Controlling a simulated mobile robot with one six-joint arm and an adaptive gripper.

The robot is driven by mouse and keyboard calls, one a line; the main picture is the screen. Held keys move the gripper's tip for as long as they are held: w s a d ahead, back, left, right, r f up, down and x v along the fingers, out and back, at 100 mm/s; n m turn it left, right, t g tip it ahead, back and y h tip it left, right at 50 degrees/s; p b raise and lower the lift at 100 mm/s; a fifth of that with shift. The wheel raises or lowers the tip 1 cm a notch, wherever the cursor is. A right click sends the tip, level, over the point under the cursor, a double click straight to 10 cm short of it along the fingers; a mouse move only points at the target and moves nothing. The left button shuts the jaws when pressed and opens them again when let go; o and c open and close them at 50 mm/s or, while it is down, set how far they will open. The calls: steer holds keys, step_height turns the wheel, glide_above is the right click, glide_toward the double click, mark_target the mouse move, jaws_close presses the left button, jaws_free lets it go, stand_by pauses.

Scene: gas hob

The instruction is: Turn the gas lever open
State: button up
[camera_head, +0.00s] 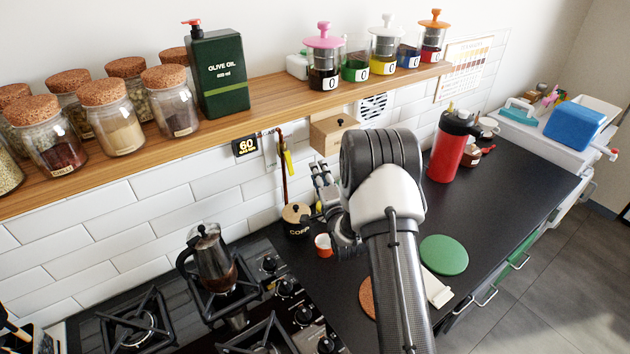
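The gas lever (289,163) is a small yellow handle on a copper-coloured pipe (282,165) that runs down the white tiled wall below the wooden shelf. The lever hangs slanting downward beside the pipe. My gripper (316,190) is to the right of the pipe and a little lower than the lever in the picture. A gap shows between the gripper and the lever. The finger parts overlap one another and are small here, so I cannot tell how far apart the fingertips are. Nothing is visibly held.
A coffee jar (296,220) stands below the pipe, with a small orange-red cup (323,245) beside it. A moka pot (209,260) stands on the gas hob (165,300). The shelf (275,100) juts out above. A red bottle (447,150) stands at right.

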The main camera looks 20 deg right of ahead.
mark_target(289, 164)
steer(key=w, duration=0.5)
steer(key=shift+w+d+b, duration=0.2)
steer(key=shift+w+b, duration=0.05)
steer(key=shift+b, duration=0.15)
steer(key=c, duration=0.4)
steer(key=a, duration=0.1)
steer(key=s+a, duration=0.1)
steer(key=a, duration=0.1)
steer(key=shift+a+f, duration=0.2)
jaws_close()
steer(key=shift+a, duration=0.15)
steer(key=shift+s+a+f+m+g+b, duration=0.1)
steer(key=shift+a+f+m+g+b, duration=0.1)
steer(key=shift+a+m+b, duration=0.3)
steer(key=shift+s+a+f+m+g+b, duration=0.1)
steer(key=shift+a+f+m+g+b, duration=0.1)
steer(key=shift+a+m+b, duration=0.25)
steer(key=shift+w+d, duration=0.1)
